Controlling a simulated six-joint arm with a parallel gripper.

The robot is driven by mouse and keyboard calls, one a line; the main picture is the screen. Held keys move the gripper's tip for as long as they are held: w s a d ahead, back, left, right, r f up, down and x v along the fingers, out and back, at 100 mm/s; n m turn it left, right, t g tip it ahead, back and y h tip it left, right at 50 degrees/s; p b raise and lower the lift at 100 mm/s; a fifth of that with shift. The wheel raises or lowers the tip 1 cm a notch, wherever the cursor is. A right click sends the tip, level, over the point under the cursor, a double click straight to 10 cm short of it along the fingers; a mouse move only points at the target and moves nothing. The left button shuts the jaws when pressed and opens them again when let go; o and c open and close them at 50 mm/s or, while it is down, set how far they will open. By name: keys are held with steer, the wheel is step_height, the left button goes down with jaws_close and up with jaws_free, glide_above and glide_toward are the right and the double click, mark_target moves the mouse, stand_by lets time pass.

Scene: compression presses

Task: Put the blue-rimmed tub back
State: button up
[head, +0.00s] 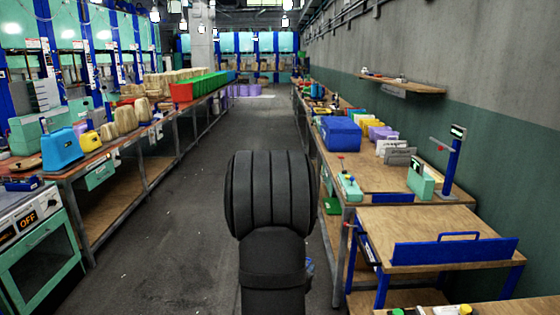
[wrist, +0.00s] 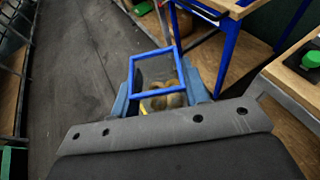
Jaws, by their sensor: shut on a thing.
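The blue-rimmed tub (wrist: 153,52) shows in the wrist view, just ahead of my wrist. Several brown rounded things (wrist: 163,102) lie inside it, with a bit of yellow beside them. My gripper (wrist: 161,88) has a grey-blue finger on each side of the tub and is shut on it. The tub's underside and lower walls are hidden. In the head view my own arm covers most of the gripper and tub; only a small bluish patch shows at its right edge.
A blue-framed wooden trolley (head: 440,254) stands at the right, with its blue leg (wrist: 229,55) close to the tub. A long workbench (head: 390,165) with a blue bin (head: 340,134) runs behind it. Another bench (head: 115,142) lines the left. The aisle floor (head: 185,205) between is clear.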

steer(key=w+a+n+y, duration=0.1)
steer(key=a+y, duration=0.1)
steer(key=a, duration=0.4)
steer(key=shift+a+r+n+t, duration=0.2)
steer(key=shift+r+n+t, duration=0.2)
steer(key=shift+w+d, duration=0.1)
steer(key=shift+d, duration=0.05)
